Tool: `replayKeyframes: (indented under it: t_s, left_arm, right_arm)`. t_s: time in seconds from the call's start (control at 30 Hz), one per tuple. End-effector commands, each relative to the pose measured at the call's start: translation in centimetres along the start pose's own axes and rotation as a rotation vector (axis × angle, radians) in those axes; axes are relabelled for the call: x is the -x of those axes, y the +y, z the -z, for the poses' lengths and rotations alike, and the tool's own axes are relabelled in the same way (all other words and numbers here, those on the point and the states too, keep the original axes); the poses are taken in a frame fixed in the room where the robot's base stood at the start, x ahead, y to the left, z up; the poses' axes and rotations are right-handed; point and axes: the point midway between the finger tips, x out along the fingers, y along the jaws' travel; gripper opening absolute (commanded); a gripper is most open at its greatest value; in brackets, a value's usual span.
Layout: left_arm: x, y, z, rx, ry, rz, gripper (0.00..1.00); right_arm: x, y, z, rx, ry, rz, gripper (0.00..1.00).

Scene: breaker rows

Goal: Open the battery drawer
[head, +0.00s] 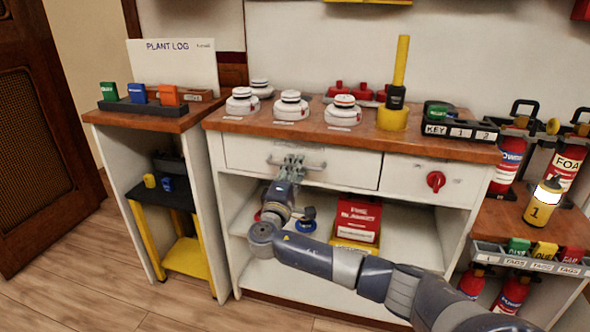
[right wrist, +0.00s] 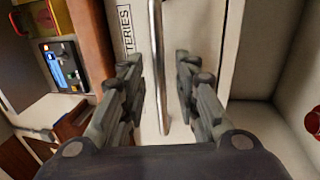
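The battery drawer (head: 348,172) is the wide white left drawer under the wooden counter, and its front looks flush with the cabinet. A metal bar handle (head: 313,166) runs across it. In the right wrist view the bar handle (right wrist: 157,60) stands beside a label (right wrist: 125,30) ending in "TERIES". My right gripper (head: 292,161) is at the handle's left-middle part, partly hiding it. In the right wrist view its two fingers are apart, one on each side of the bar, with gaps showing; contact cannot be seen. My left gripper is not in view.
A second drawer with a red knob (head: 436,181) is on the right. Smoke detectors (head: 291,106) and a key box (head: 458,128) stand on the counter (head: 260,124). Below, an open shelf holds a red box (head: 358,219). My right arm crosses in front of the shelf.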

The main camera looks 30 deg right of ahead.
Motion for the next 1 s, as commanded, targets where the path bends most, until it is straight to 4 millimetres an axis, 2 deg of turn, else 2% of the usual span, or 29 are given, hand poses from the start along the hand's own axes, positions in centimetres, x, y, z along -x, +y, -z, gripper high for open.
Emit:
replayKeyframes:
  t_s: [0.17, 0.43, 0.57, 0.9, 1.0]
  left_arm:
    - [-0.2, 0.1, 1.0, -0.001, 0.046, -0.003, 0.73]
    - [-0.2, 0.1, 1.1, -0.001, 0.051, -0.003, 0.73]
    - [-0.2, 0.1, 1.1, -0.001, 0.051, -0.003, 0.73]
    - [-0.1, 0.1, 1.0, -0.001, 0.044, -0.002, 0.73]
    - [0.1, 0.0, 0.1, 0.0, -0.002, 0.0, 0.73]
  right_arm:
    - [-1.1, 0.0, 0.0, -0.001, 0.0, 0.001, 0.29]
    - [-1.2, 0.0, 0.0, -0.001, 0.001, 0.002, 0.29]
    - [-1.2, -0.1, 0.0, -0.001, 0.001, 0.002, 0.0]
    - [-1.0, 0.0, 0.0, -0.001, 0.001, 0.003, 0.0]
    - [-0.6, 0.0, 0.0, 0.0, 0.002, 0.005, 0.0]
